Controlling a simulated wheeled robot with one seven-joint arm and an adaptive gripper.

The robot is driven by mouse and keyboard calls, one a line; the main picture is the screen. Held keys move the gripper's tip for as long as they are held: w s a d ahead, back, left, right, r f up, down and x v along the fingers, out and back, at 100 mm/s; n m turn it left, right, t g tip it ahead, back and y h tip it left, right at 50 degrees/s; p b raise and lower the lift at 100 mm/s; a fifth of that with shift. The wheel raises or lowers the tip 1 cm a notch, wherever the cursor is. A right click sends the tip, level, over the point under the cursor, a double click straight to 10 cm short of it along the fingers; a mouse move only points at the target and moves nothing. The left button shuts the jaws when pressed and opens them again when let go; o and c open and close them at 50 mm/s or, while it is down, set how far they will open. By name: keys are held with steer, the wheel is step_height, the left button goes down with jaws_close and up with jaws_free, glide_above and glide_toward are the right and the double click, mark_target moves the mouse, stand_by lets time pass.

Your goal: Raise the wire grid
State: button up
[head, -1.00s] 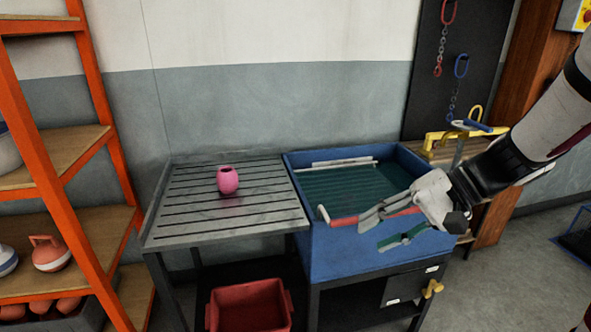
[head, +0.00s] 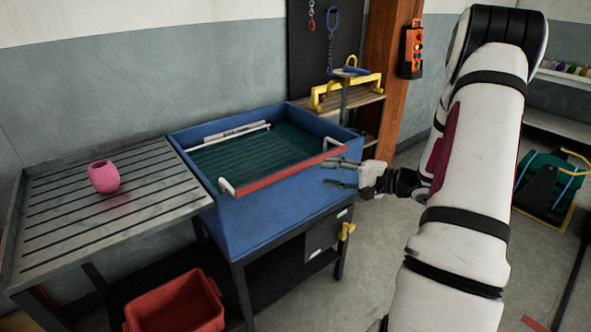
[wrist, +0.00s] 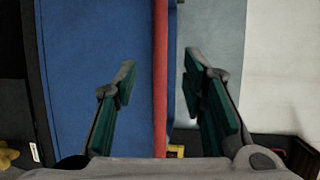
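A blue tank (head: 293,207) holds dark green liquid or mesh, and the wire grid itself is hard to make out inside. A red bar (head: 285,174) with white end brackets runs along the tank's front rim. My gripper (head: 326,173) is open and empty, just outside the tank's front near the right end of the bar. In the wrist view the red bar (wrist: 160,50) runs between the two spread green-padded fingers (wrist: 159,80), touching neither. How far the bar is from the fingertips in depth, I cannot tell.
A slatted metal table (head: 150,207) with a pink pot (head: 104,177) adjoins the tank on the left. A red bin (head: 185,305) stands below. A yellow bracket (head: 362,86) and blue-handled post stand behind the tank's right corner.

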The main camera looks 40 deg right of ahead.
mark_target(301, 169)
steer(key=x, duration=1.1)
steer(key=shift+w+f, duration=0.15)
jaws_close()
